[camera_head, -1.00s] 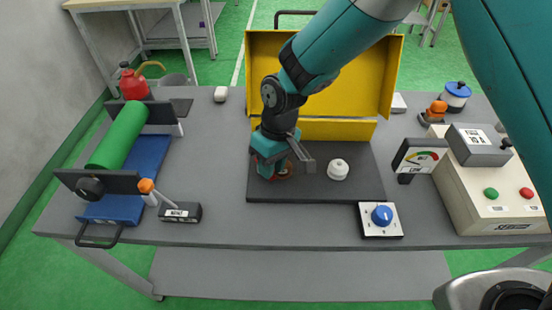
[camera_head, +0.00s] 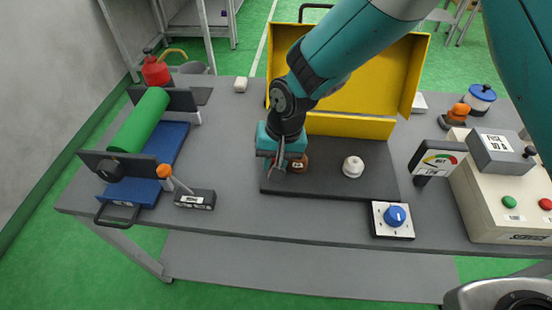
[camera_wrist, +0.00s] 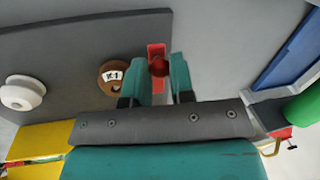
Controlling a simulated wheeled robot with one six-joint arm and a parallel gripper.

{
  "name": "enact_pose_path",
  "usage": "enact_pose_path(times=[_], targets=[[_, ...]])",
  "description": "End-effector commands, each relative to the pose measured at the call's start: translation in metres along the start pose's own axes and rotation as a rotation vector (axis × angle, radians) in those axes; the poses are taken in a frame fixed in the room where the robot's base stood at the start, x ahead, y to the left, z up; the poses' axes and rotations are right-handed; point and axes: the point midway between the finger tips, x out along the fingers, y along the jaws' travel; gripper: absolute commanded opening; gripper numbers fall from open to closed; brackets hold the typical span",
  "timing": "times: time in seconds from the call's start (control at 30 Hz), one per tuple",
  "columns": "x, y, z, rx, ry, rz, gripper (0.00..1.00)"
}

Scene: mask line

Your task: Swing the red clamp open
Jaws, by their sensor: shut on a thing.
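The red clamp (camera_wrist: 157,52) shows in the wrist view as a narrow red piece with a dark round part, by the edge of the dark board (camera_wrist: 90,45). My gripper (camera_wrist: 159,72) has its two teal fingers on either side of it and is shut on it. In the head view my gripper (camera_head: 277,170) is low at the left end of the board (camera_head: 330,188), and the clamp is mostly hidden by the fingers.
A white knob (camera_head: 353,166) stands on the board. A yellow open case (camera_head: 388,70) is behind it. A blue dial box (camera_head: 393,220) is in front.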

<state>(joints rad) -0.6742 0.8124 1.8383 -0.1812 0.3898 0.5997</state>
Motion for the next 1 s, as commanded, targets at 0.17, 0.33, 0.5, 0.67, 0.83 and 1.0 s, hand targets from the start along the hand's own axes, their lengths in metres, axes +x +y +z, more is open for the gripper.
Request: enact_pose_path(times=[0.17,0.33,0.5,0.67,0.83,1.0], targets=[[-0.002,-0.001,-0.003,0.007,0.010,-0.003,0.00],[-0.002,-0.001,-0.003,0.006,0.011,-0.004,0.00],[-0.002,-0.001,-0.003,0.006,0.010,-0.003,0.46],[-0.001,-0.001,-0.002,0.005,0.007,-0.002,0.48],[-0.003,-0.001,-0.001,0.005,0.005,-0.002,0.48],[-0.023,-0.001,-0.002,0.005,0.008,-0.004,0.48]])
